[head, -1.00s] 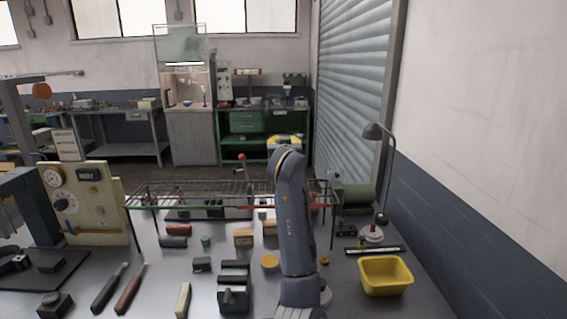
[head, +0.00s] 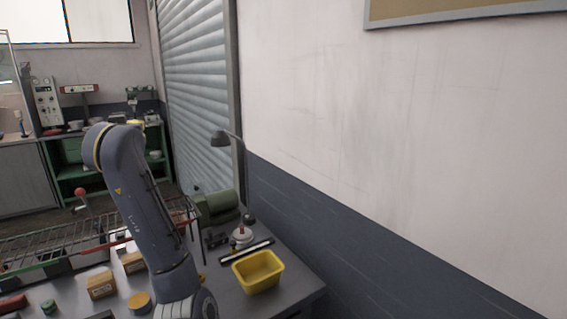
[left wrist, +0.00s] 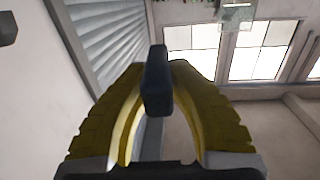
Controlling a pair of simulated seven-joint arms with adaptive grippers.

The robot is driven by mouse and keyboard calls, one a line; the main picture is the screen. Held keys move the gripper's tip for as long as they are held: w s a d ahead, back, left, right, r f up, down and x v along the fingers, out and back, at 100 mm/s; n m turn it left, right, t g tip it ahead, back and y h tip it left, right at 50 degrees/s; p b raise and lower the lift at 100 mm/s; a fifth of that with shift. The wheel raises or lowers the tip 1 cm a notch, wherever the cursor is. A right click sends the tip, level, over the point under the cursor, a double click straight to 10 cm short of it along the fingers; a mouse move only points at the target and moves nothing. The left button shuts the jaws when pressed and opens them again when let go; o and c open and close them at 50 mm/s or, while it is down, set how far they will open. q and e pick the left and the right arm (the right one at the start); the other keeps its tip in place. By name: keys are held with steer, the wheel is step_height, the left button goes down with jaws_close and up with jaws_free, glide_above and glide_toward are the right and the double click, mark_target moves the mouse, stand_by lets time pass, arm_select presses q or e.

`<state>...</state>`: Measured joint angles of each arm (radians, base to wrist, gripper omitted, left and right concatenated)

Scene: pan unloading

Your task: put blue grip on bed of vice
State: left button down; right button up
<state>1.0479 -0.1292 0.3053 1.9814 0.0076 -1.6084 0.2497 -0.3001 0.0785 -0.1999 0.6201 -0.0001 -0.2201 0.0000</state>
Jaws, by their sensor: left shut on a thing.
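My left gripper (left wrist: 156,70) shows in the left wrist view, its two yellow fingers closed on the sides of a dark blue-black bar, which looks like the blue grip (left wrist: 157,95). The bar stands out past the fingertips and is held up in the air, with the shutter and windows behind it. In the head view one of my arms rises at the lower left, and no gripper shows there. I cannot make out the vice or its bed in either view now. My right gripper is not in view.
A yellow bin (head: 258,272) stands near the bench's right edge. A wire rack (head: 60,246) spans the left. Wooden blocks (head: 101,284) and a yellow round piece (head: 139,303) lie near my arm.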

arm_select(q)
steer(key=s+d+f+m+t+h, duration=0.1)
steer(key=s+d+f+m+h, duration=0.15)
steer(key=d+f, duration=0.5)
steer(key=s+d+f+m+t+h, duration=0.1)
steer(key=s+d+f+h, duration=0.25)
steer(key=d+f, duration=0.45)
steer(key=s+d+f+m+h, duration=0.1)
steer(key=s+d+f, duration=0.15)
steer(key=f, duration=0.45)
steer(key=s+d+f+m+h, duration=0.1)
steer(key=s+f, duration=0.3)
steer(key=f, duration=0.2)
steer(key=s+d+f, duration=0.2)
steer(key=s+f, duration=0.1)
steer(key=f, duration=0.4)
steer(key=s+f, duration=0.4)
steer(key=s, duration=0.6)
steer(key=shift+s+f, duration=0.25)
steer(key=shift+f, duration=0.05)
steer(key=shift+d, duration=0.1)
